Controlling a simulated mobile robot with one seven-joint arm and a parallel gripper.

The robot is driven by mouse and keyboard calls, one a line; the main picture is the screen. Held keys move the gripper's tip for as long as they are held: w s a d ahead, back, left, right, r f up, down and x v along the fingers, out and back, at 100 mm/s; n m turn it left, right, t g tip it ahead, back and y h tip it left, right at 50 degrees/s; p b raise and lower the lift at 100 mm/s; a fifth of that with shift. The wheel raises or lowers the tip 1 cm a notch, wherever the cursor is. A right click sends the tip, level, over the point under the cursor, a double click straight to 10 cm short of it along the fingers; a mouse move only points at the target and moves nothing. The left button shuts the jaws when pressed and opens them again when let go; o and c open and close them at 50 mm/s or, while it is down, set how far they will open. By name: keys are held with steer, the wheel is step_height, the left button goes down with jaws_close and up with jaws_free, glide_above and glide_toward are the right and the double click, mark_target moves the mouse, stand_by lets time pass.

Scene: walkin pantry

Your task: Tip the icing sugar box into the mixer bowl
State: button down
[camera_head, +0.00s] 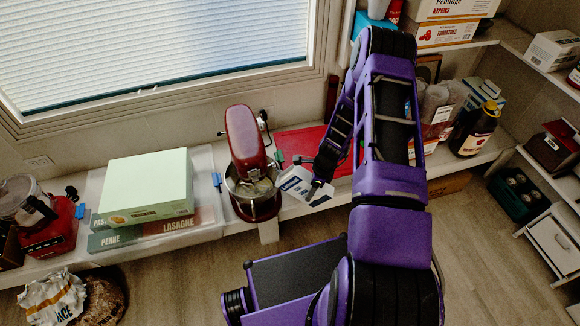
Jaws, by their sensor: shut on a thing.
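The stand mixer (243,140) is dark red and stands on the counter below the window. Its metal mixer bowl (251,196) sits under the mixer head, which partly covers the opening. My gripper (312,182) is just right of the bowl and is shut on a small white box with a blue label, the icing sugar box (296,184). The box looks tilted, and its left edge is close to the bowl's right rim. I cannot tell whether it touches the rim or whether anything is coming out. Part of the box is hidden by my gripper.
A pale green box (147,184) lies left of the mixer on pasta packs. A red mat (300,143) lies behind my gripper. A red appliance (45,222) stands at the far left. Jars and a dark bottle (476,130) stand on the right.

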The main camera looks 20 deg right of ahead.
steer(key=shift+s+a+f+t+y, duration=0.15)
steer(key=shift+f+t+y, duration=0.4)
steer(key=shift+f+y, duration=0.45)
steer(key=shift+s+f+t+y, duration=0.15)
steer(key=shift+f+t+y, duration=0.4)
steer(key=shift+f+y, duration=0.45)
steer(key=shift+f, duration=0.2)
steer(key=shift+s+a+f, duration=0.1)
steer(key=shift+s+f, duration=0.05)
steer(key=shift+f, duration=0.2)
steer(key=shift+s+a+f+t+y, duration=0.1)
steer(key=shift+a+f+t+y, duration=0.3)
steer(key=shift+f+y, duration=0.3)
steer(key=shift+s+a+f+t+y, duration=0.15)
steer(key=shift+f+t+y, duration=0.35)
steer(key=shift+y, duration=0.35)
steer(key=shift+s+a+f+t+y, duration=0.1)
steer(key=shift+a+f+t+y, duration=0.2)
steer(key=shift+f+t+y, duration=0.35)
steer(key=shift+r, duration=0.1)
steer(key=shift+a+f+y, duration=0.3)
steer(key=shift+y, duration=0.3)
steer(key=shift+d, duration=0.1)
